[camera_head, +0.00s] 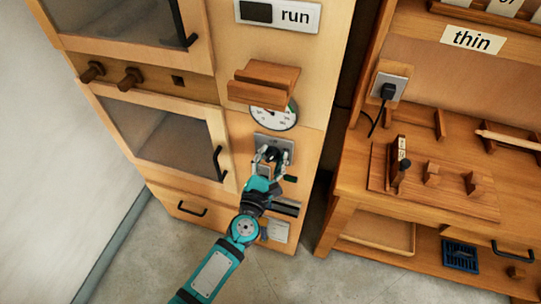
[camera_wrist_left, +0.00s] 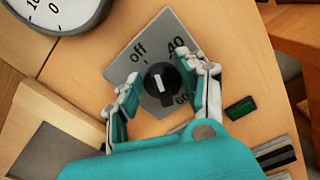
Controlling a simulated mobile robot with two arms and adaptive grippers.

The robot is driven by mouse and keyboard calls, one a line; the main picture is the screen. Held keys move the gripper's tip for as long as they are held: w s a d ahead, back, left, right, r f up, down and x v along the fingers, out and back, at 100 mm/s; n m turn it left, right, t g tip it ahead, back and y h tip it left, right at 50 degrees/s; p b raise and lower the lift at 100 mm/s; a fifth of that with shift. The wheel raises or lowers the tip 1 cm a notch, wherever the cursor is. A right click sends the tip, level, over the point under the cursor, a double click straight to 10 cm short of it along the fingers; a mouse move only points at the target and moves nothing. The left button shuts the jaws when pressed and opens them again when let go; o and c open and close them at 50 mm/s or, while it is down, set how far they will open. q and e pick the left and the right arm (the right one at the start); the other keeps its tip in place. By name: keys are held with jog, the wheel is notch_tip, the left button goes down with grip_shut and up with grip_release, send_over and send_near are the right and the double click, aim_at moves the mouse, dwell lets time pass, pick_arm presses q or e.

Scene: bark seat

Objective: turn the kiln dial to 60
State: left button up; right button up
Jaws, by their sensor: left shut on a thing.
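The kiln dial (camera_wrist_left: 161,80) is a black knob on a grey square plate (camera_wrist_left: 150,45) marked "off", "40" and "60". The "60" is partly hidden by my right-hand finger in the left wrist view. A small white mark shows on the knob, but I cannot tell for sure which label it points to. My left gripper (camera_wrist_left: 166,88) is closed around the dial, one finger on each side. In the head view the left gripper (camera_head: 269,166) reaches the plate (camera_head: 286,142) from below and covers part of the dial. My right gripper is not in view.
A round gauge (camera_head: 273,118) sits above the plate, under a protruding wooden block (camera_head: 263,84). A small green-black switch (camera_wrist_left: 241,107) lies right of the dial. Oven doors (camera_head: 160,135) stand left; a workbench (camera_head: 440,200) stands right across a gap.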

pick_arm(q)
jog(key=m, duration=0.5)
jog(key=f+m+p, duration=0.1)
jog(key=m, duration=0.5)
jog(key=m+p, duration=0.1)
jog(key=m, duration=0.4)
jog(key=shift+s+d+f+m, duration=0.1)
jog(key=shift+d+f+m, duration=0.1)
jog(key=shift+d+m, duration=0.1)
jog(key=shift+a+f+m+p, duration=0.2)
jog(key=shift+m+p, duration=0.1)
jog(key=shift+m, duration=2.05)
jog(key=shift+a+f+m+p, duration=0.15)
jog(key=shift+m+p, duration=0.2)
jog(key=shift+m, duration=2.05)
jog(key=shift+a+f+m+p, duration=0.1)
jog(key=shift+a+m+p, duration=0.15)
jog(key=shift+m, duration=2.1)
jog(key=o, duration=1.1)
jog(key=shift+c, duration=0.2)
